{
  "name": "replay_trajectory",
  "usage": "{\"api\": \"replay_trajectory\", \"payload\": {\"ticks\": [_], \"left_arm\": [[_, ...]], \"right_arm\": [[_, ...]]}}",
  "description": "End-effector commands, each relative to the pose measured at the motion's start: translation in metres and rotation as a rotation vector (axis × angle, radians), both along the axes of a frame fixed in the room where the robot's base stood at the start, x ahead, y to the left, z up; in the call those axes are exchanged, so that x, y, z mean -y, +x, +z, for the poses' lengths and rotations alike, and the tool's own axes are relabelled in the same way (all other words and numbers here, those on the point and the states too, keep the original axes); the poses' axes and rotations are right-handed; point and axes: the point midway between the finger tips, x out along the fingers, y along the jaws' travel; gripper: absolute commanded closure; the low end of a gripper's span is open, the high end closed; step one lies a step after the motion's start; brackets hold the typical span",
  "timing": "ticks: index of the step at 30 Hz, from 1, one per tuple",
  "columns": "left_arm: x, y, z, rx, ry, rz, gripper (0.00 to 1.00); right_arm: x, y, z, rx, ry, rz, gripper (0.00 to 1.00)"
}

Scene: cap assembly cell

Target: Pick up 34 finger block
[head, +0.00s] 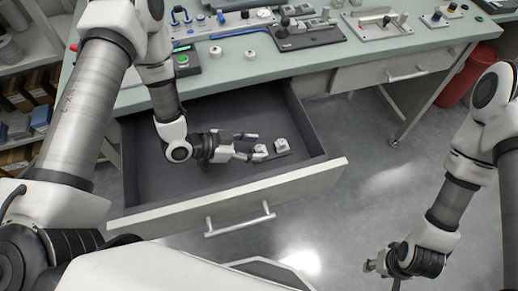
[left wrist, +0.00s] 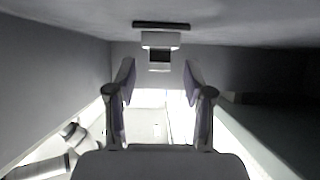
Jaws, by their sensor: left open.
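The drawer (head: 185,120) stands open and holds small whitish blocks. One block (head: 281,145) sits on a dark strip, and another block (head: 261,150) lies right by my left fingertips. I cannot tell which is the 34 finger block. My left gripper (head: 250,146) is low in the drawer, pointing right, open. In the left wrist view, a light block with a dark face (left wrist: 160,42) is ahead, centred between the spread fingers (left wrist: 159,78); a dark strip lines its edge. My right gripper (head: 382,268) hangs at the lower right, clear of the drawer; its fingers are unclear.
The green-topped bench (head: 240,65) stands above the drawer, with fixtures, tools and two small round pale parts. The drawer's front panel (head: 230,197) and side walls surround my left gripper. A red bin (head: 465,85) stands at the right.

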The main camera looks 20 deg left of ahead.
Motion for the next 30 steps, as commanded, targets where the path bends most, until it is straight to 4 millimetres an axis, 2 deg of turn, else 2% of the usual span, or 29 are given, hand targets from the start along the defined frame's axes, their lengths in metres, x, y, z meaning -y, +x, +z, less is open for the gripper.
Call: {"api": "replay_trajectory", "payload": {"ticks": [3,8,9,13,14,25,30], "left_arm": [[0.009,0.005,-0.005,0.0,-0.001,-0.001,0.48],[0.009,0.006,-0.006,0.0,-0.002,0.002,0.48],[0.009,0.006,-0.006,0.0,-0.002,0.002,0.51],[0.008,0.005,-0.006,0.0,-0.002,0.002,0.97],[0.008,0.005,-0.006,0.0,-0.002,0.002,1.0],[0.008,0.005,-0.004,0.0,-0.002,0.002,1.0],[0.008,0.006,0.014,0.001,-0.002,0.002,1.0]], "right_arm": [[0.0,0.0,0.0,0.0,0.0,0.0,0.6],[0.0,0.0,0.0,0.0,0.0,0.0,0.6],[0.0,0.0,0.0,0.0,0.0,0.0,0.6],[0.0,0.0,0.0,0.0,0.0,0.0,0.6],[0.0,0.0,0.0,0.0,0.0,0.0,0.6],[0.0,0.0,0.0,0.0,0.0,0.0,0.6],[0.0,0.0,0.001,0.0,0.0,0.0,0.6]]}}
